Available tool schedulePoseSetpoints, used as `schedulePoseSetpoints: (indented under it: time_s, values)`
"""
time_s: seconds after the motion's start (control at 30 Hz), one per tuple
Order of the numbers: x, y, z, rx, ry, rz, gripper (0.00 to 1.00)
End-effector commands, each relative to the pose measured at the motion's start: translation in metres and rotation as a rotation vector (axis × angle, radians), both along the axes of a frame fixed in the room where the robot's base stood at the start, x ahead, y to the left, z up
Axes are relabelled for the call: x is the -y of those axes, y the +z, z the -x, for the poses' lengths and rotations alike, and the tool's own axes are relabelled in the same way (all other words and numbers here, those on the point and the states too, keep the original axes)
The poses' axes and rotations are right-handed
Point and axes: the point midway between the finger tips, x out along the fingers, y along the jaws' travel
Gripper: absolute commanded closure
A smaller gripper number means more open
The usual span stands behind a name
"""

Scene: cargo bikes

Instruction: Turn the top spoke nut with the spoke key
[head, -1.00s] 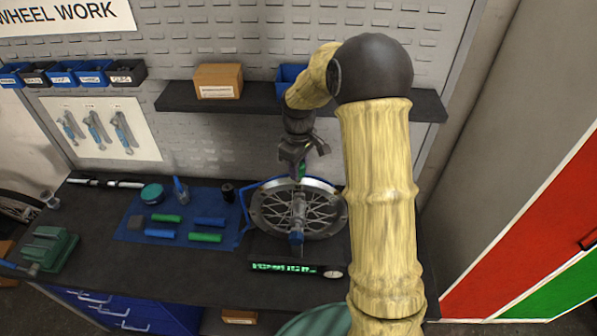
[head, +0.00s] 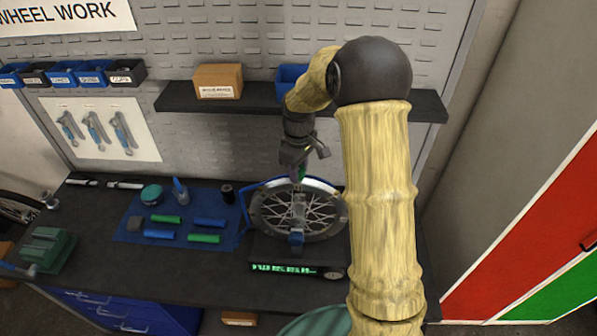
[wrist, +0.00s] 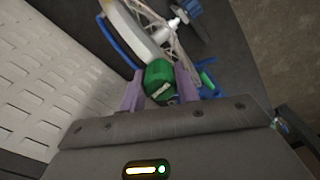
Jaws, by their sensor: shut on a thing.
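My gripper (wrist: 160,95) is shut on a green spoke key (wrist: 160,80), held between two purple fingers in the wrist view. In the head view my gripper (head: 300,165) is above the top of the spoked wheel (head: 262,212), which sits upright in a blue stand (head: 245,200). The wheel's rim (wrist: 125,28) and spokes run away from the key in the wrist view. The key's far end is close to the rim. I cannot tell whether it is around the top spoke nut, which is hidden.
A blue mat (head: 130,232) with green and blue handles lies left of the wheel. A shelf (head: 180,97) with a cardboard box (head: 218,81) is behind my gripper. A base with a green display (head: 283,268) stands in front of the wheel. A green vice (head: 45,250) is at the left.

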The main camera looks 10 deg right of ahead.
Motion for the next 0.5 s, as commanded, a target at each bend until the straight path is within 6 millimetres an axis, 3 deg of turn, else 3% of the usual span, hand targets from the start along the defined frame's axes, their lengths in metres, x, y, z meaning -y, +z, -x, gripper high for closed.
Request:
schedulePoseSetpoints:
  time_s: [0.03, 0.1, 0.5]
  values:
    - [0.0000, 0.0000, 0.0000, 0.000, 0.000, 0.000, 0.90]
    - [0.0000, 0.0001, 0.0000, 0.000, 0.000, 0.000, 1.00]
    - [0.0000, -0.0012, 0.0001, 0.000, 0.000, 0.000, 1.00]
